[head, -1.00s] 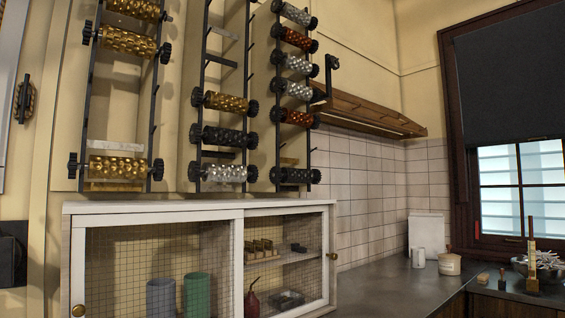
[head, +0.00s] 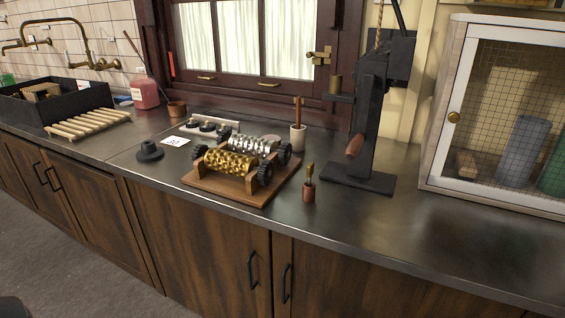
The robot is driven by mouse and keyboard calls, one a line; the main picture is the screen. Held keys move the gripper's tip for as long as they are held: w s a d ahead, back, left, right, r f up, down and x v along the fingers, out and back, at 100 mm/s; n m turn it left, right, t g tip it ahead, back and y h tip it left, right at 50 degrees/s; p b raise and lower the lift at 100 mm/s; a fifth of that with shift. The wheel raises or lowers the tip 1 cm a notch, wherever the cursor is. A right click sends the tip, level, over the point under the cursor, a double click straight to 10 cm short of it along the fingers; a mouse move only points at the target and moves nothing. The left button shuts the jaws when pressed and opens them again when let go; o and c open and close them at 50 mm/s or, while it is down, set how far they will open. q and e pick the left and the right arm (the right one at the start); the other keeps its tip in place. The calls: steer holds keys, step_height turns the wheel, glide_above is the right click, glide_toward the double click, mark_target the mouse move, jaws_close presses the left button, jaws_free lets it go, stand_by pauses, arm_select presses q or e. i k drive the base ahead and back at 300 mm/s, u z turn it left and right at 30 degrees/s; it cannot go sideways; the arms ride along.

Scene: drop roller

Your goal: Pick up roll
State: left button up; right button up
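A gold patterned roll (head: 230,163) with black gear ends lies on a wooden stand (head: 215,186) on the dark counter. A silver patterned roll (head: 254,148) with black gear ends lies just behind it on the same stand. The front gold roll partly hides the silver one. Neither of my grippers shows in the head view.
A black press (head: 368,130) stands right of the stand, with a mesh-fronted cabinet (head: 451,100) farther right. The counter (head: 400,222) is bare at front right.

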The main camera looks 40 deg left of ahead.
mark_target(231, 164)
steer(key=z, duration=2.8)
steer(key=k, duration=2.5)
steer(key=u, duration=2)
